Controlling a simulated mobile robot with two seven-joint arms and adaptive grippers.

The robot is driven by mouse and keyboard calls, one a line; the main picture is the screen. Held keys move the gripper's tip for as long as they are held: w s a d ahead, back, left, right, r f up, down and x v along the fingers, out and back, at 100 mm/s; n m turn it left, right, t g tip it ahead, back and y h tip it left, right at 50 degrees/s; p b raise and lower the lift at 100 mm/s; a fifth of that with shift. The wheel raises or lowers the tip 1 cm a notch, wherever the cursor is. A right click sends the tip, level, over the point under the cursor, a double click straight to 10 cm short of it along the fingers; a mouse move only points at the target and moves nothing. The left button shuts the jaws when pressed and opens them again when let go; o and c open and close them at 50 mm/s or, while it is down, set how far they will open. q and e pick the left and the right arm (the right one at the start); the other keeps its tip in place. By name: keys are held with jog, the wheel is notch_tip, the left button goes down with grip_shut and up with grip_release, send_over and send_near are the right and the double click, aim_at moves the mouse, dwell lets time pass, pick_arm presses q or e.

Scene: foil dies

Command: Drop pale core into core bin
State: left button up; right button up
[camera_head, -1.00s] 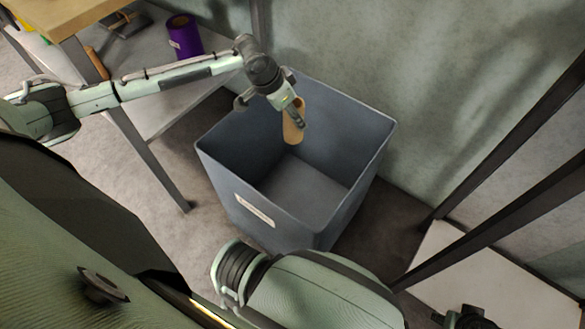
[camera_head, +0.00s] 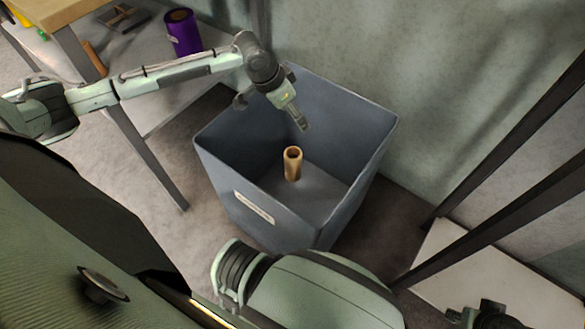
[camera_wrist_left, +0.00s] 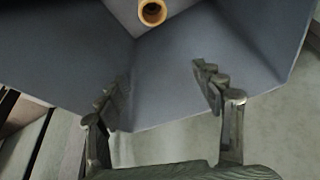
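The pale core (camera_head: 292,165), a light brown open tube, is inside the grey core bin (camera_head: 235,178), upright and apart from my gripper. I cannot tell whether it rests on the bin floor or is still falling. In the left wrist view, the core (camera_wrist_left: 152,12) shows end-on at the top edge, beyond the fingers. My left gripper (camera_head: 302,122) is over the bin's inside, above the core. In the left wrist view its fingers (camera_wrist_left: 160,88) are spread with nothing between them. A dark part, likely my right gripper (camera_head: 474,318), shows at the bottom right edge; its fingers are unclear.
The bin has a pale label (camera_head: 253,207) on its front. A wall stands behind the bin. Dark posts (camera_head: 500,225) and a pale board (camera_head: 455,265) lie right.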

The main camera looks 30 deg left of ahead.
pick_arm(q)
jog(key=v, duration=1.2)
dwell(0.4)
